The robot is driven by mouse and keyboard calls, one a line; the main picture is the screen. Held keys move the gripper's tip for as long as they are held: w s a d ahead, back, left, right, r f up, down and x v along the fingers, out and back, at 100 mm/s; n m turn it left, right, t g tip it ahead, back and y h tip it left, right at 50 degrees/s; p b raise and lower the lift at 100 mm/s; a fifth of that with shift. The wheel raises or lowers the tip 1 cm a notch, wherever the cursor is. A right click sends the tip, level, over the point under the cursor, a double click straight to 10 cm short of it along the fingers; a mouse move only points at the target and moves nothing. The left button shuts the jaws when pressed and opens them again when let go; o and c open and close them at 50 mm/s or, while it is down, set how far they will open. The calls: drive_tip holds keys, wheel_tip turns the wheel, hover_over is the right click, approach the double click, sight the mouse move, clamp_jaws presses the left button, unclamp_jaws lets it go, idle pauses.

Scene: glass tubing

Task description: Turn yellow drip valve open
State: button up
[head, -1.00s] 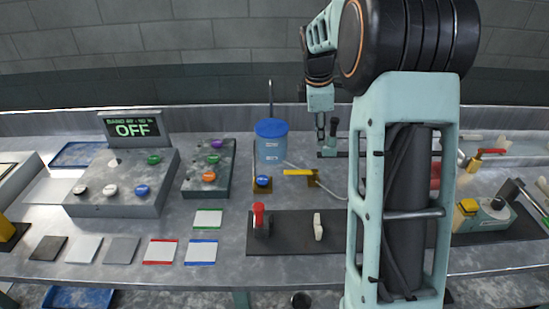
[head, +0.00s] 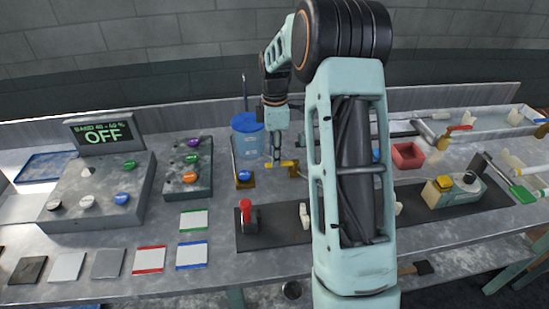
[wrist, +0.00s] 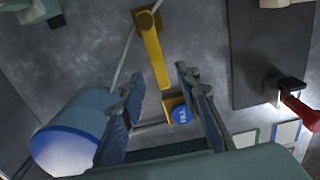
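The yellow drip valve shows as a long yellow lever (head: 284,163) with its brown-gold mount at its right end, behind the dark mat. In the wrist view the lever (wrist: 152,52) runs from a round pivot at the top down towards my gripper. My gripper (wrist: 159,73) is open, and the lever's free end appears between its two fingertips. I see no clear contact. In the head view my gripper (head: 275,157) is at the lever's left end. A blue knob (head: 244,175) on a gold base is just left of it, and shows between my fingers' lower parts in the wrist view (wrist: 181,115).
A blue-topped container (head: 247,137) stands close behind and left; a thin tube runs near the lever in the wrist view. A red-handled device (head: 246,211) stands on the dark mat in front. A control box (head: 100,190) reading OFF is at left. My arm hides the middle right.

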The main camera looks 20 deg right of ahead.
drive_tip(key=shift+f, duration=1.05)
clamp_jaws()
